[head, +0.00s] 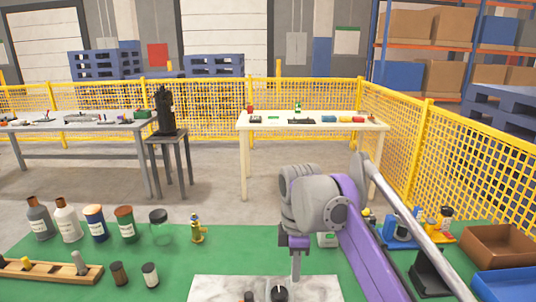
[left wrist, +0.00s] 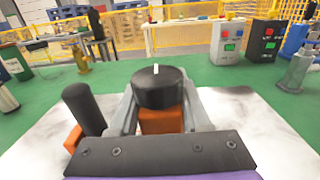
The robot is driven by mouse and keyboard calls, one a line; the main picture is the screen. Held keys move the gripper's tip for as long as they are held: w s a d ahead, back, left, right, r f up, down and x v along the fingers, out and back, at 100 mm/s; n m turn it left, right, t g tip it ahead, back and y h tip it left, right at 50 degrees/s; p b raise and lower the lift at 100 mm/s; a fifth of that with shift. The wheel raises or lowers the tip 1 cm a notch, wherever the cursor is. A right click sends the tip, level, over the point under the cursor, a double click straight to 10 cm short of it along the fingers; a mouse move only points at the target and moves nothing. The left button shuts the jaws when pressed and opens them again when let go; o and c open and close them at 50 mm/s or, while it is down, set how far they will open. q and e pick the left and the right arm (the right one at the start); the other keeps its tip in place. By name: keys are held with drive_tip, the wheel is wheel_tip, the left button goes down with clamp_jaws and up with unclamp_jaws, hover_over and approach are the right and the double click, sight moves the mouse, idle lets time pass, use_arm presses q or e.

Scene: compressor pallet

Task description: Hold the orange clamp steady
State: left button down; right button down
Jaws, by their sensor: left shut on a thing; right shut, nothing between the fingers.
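The orange clamp (left wrist: 162,122) shows in the left wrist view, its orange body low in the middle under a round black knob (left wrist: 157,87) with a white mark. A black upright handle (left wrist: 85,108) with an orange piece at its foot stands just left; I cannot tell if it joins the clamp. My left gripper (left wrist: 160,112) is shut on the clamp, its grey fingers at both sides. In the head view, the black knob (head: 279,293) shows at the bottom edge below my purple and grey arm; the orange body does not show. My right gripper is not in view.
A pale plate (head: 210,288) lies on the green table (head: 205,263). Bottles (head: 67,220) and jars stand at the left, with a small figure (head: 197,230) nearby. Control boxes (left wrist: 228,40) stand beyond the clamp to the right. A brown bin (head: 498,245) sits at the far right.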

use_arm(q)
drive_tip(key=shift+c, duration=1.4)
unclamp_jaws()
